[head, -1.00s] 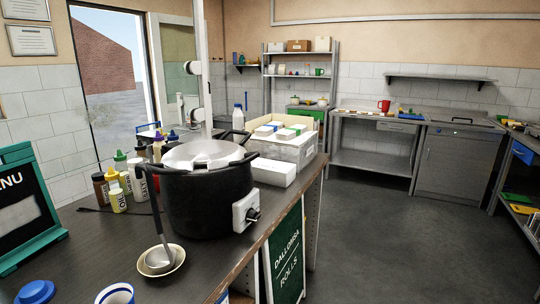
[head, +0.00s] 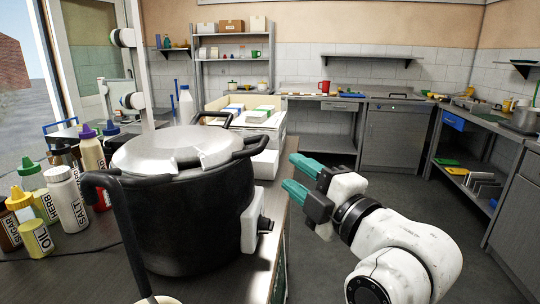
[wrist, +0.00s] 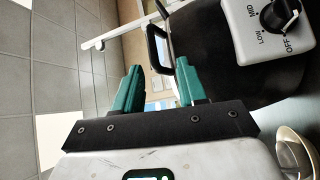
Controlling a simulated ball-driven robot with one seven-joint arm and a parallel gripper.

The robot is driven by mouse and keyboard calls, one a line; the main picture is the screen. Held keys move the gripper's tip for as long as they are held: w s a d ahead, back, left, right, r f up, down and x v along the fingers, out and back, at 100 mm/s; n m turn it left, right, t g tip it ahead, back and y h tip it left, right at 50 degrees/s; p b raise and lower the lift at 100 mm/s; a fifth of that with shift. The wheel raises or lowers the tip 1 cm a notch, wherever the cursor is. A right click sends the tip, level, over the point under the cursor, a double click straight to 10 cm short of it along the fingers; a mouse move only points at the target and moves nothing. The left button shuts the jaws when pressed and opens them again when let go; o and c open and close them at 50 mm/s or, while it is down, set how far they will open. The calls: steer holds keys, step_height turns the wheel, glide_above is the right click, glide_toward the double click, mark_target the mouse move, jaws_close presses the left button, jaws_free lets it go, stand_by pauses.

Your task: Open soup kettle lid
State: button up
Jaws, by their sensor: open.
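The black soup kettle (head: 195,225) stands on the counter, left of my gripper in the head view. Its silver lid (head: 170,150) lies flat and closed on top. A black loop handle (head: 255,146) juts from the near right rim and another (head: 212,117) from the far side; I cannot tell which belongs to the lid. My gripper (head: 298,179) is open and empty, right of the kettle and apart from it. In the wrist view, a black loop handle (wrist: 151,51) shows beyond my open teal fingers (wrist: 156,82), and the kettle's dial box (wrist: 262,32) is at upper right.
A ladle (head: 122,235) stands in front of the kettle, its bowl also in the wrist view (wrist: 291,158). Several condiment bottles (head: 66,200) crowd the left. A white box (head: 262,163) and cartons sit behind. The floor (head: 395,190) to the right is open.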

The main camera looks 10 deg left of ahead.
mark_target(262, 140)
steer(key=shift+n+y, duration=0.3)
steer(key=x, duration=0.3)
steer(key=p+x, duration=0.1)
steer(key=x, duration=0.3)
steer(key=r+x, duration=0.1)
steer(key=x, duration=0.3)
steer(key=shift+r, duration=0.1)
jaws_close()
